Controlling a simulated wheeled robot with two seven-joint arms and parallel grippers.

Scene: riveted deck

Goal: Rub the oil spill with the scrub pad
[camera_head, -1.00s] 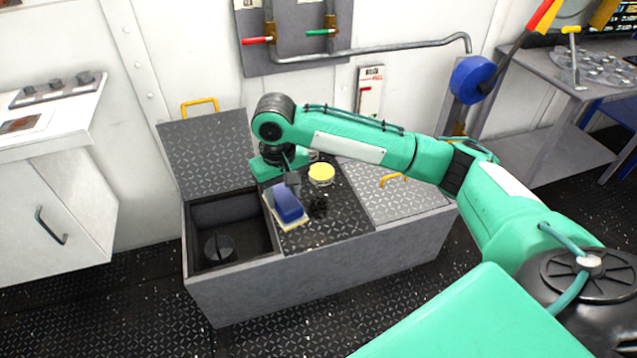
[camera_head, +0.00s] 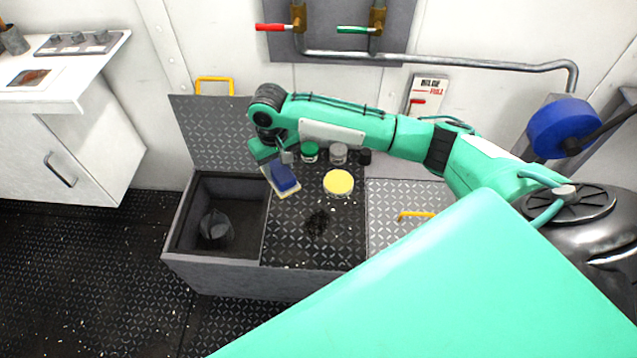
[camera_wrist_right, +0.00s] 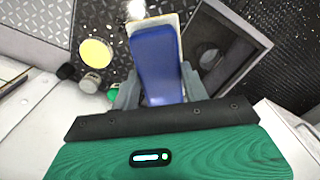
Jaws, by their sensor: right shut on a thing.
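The scrub pad (camera_head: 283,179), blue with a cream underside, is held in my right gripper (camera_head: 272,156). It also shows in the wrist view (camera_wrist_right: 158,65), between the two grey fingers of the right gripper (camera_wrist_right: 157,88). The oil spill (camera_head: 317,222) is a small dark, ragged patch on the dark treadplate top of the long bench. The pad is to the left of and behind the spill in the head view, apart from it. I cannot tell the pad's exact height above the top. My left gripper is not in view.
An open bin (camera_head: 182,222) in the bench lies left of the spill, its raised lid (camera_head: 215,130) behind. A yellow-topped tin (camera_head: 339,182) stands close behind the spill, with a green-lidded jar (camera_head: 310,151) and a grey jar (camera_head: 339,153) further back. A yellow handle (camera_head: 417,214) is on the right.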

